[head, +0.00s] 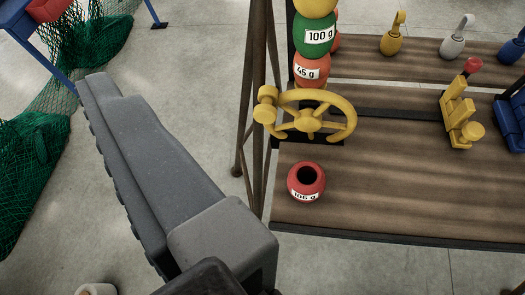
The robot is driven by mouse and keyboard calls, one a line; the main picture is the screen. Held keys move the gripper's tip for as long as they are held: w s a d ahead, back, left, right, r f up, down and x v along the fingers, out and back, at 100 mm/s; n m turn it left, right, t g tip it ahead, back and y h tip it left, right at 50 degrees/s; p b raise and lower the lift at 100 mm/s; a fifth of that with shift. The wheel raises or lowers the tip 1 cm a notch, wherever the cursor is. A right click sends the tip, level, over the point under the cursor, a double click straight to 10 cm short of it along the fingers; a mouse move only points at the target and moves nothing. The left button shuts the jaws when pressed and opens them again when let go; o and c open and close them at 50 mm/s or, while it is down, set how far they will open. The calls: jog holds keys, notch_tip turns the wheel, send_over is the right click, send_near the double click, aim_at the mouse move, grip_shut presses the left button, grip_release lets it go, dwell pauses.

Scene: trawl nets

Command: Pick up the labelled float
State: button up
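A red float (306,181) with a dark round hole on top stands on the near left corner of the wooden bench; its white label seems to read 106 g. More labelled floats are stacked behind the yellow handwheel: an orange-red one (311,70), a green one (316,35) marked 100 g, and a yellow one (315,6) cut off by the top edge. My gripper (95,85) shows as a long grey ribbed shape from the bottom middle to the upper left. It is left of the red float and apart from it. I cannot make out two separate fingers.
The yellow handwheel (310,122) stands just behind the red float. A rusty post (253,100) rises at the bench's left edge. A yellow lever device (460,115) stands on the bench (390,205) at right. Green netting (30,165) hangs at left. The bench's front is clear.

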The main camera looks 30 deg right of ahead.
jog(key=w+d+f+m+g+h+b, duration=0.1)
jog(key=d+f+h, duration=0.1)
jog(key=f, duration=0.7)
jog(key=w+d+f+m+g+h+b, duration=0.1)
jog(key=d+f, duration=0.1)
jog(key=f, duration=0.6)
jog(key=m+g+h+b, duration=0.2)
jog(key=g+h+b, duration=0.15)
jog(key=h, duration=0.25)
send_near(305, 171)
jog(key=b+x, duration=0.1)
jog(key=x, duration=0.1)
jog(key=b+x, duration=0.1)
jog(key=x, duration=0.1)
jog(key=shift+d+f, duration=0.35)
jog(key=shift+d, duration=0.05)
jog(key=shift+w+b+x, duration=0.25)
jog(key=shift+b+x, duration=0.6)
jog(key=shift+x, duration=1.85)
jog(key=shift+a+r, duration=0.25)
jog(key=c, duration=1.1)
